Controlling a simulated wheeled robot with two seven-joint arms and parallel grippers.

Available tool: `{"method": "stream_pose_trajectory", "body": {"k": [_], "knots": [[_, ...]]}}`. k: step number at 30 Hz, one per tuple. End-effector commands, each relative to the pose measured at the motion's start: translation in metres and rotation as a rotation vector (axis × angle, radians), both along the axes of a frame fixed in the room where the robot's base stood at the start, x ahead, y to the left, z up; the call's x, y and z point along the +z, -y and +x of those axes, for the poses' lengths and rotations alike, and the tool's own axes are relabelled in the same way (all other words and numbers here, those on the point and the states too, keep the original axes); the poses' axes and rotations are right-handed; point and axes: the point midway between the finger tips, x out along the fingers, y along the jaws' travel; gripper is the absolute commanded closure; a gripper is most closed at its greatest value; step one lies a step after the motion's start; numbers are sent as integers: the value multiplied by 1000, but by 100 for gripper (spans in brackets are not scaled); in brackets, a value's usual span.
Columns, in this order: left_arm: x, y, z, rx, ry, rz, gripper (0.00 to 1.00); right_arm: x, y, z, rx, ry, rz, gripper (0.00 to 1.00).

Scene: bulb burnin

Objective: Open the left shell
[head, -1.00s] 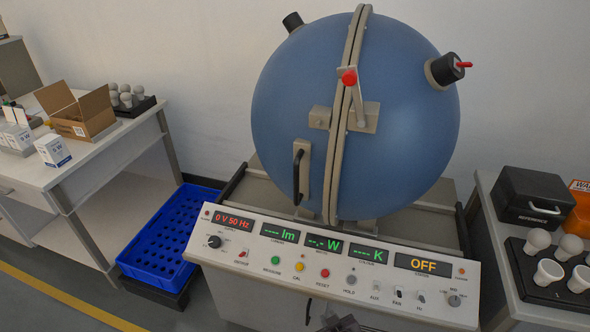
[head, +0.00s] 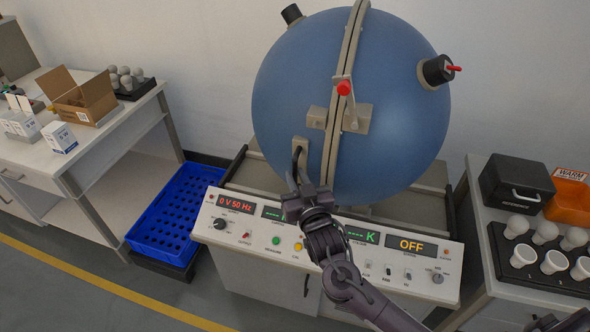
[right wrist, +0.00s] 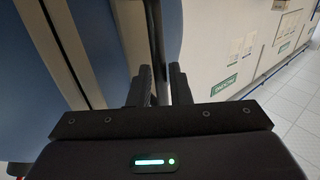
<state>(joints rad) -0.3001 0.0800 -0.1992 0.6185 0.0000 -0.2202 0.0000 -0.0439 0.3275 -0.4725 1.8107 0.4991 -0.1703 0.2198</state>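The blue sphere has a left shell (head: 290,88) and a right shell (head: 405,120), which meet at a grey flange seam (head: 342,75). The seam looks closed. A latch with a red knob (head: 344,88) stands across it. The left shell's dark handle (head: 296,160) sits low beside the seam. My right gripper (head: 298,188) is at the handle's lower end. In the right wrist view, a dark bar (right wrist: 154,45) runs between the two fingers (right wrist: 158,80); whether they press on it is unclear. My left gripper is out of view.
The control panel (head: 222,233) lies below the sphere, partly behind my right arm. The right table (head: 478,180) holds a black case (head: 517,186), an orange bin (head: 570,200) and a bulb tray (head: 500,250).

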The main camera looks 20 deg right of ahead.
Motion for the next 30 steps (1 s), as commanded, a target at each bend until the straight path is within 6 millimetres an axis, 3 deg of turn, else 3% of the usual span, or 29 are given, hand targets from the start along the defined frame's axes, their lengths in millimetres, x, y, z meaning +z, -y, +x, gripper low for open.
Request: {"method": "stream_pose_trajectory", "body": {"k": [5,13,18,30], "knots": [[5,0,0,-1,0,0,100,0,0,14,-1,-1,-1,83],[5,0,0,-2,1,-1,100,-1,0,16,0,-1,0,83],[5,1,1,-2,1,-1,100,-1,0,16,0,-1,0,100],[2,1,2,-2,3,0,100,-2,-6,20,1,-1,3,100]]}}
